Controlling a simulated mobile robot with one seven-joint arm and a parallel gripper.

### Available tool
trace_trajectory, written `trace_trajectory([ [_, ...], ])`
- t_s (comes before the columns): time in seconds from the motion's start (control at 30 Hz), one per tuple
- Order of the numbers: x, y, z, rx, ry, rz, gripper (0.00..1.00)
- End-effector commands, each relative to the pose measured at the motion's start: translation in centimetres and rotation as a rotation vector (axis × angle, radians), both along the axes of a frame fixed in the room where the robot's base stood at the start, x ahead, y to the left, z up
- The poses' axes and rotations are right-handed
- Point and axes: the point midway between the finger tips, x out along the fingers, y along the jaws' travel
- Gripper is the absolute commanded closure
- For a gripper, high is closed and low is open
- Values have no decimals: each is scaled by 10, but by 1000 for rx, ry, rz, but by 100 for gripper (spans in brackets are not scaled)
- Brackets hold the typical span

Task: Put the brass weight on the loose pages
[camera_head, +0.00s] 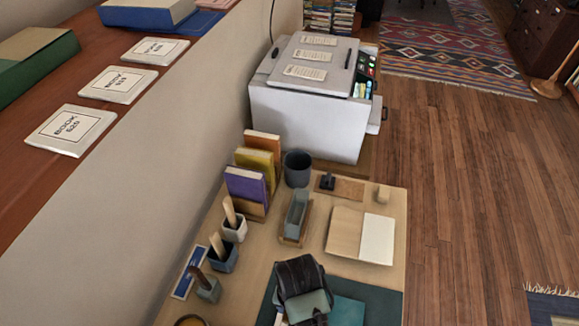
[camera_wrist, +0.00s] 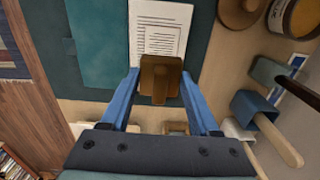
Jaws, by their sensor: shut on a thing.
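The brass weight (camera_wrist: 160,72) is between the blue fingertips of my gripper (camera_wrist: 159,82) in the wrist view, and the gripper is shut on it. The loose pages (camera_wrist: 160,22) are white printed sheets on a dark mat, just beyond the weight in that view. The weight overlaps their near end in the picture; I cannot tell whether it touches them. In the head view my gripper (camera_head: 303,296) is over the front of the desk. It hides the weight and most or all of the pages there.
A teal folder (camera_wrist: 93,40) lies on the dark mat beside the pages. A round brown object (camera_wrist: 240,10) and a tin (camera_wrist: 296,16) stand on the other side. Holders with wooden handles (camera_head: 222,256) line the desk's left side. An open book (camera_head: 361,236) lies behind my gripper.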

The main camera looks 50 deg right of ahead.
Motion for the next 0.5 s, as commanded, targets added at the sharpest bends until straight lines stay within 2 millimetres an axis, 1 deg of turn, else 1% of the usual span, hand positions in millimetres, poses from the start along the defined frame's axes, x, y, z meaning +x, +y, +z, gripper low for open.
trace_trajectory([
  [0.03, 0, 0, -10, 1, 2, 1, 100],
  [0.1, 0, 0, -21, 1, 0, 2, 100],
  [0.27, 1, 0, -34, 0, -1, 2, 100],
  [0.5, 1, 0, -67, 0, 0, 3, 100],
])
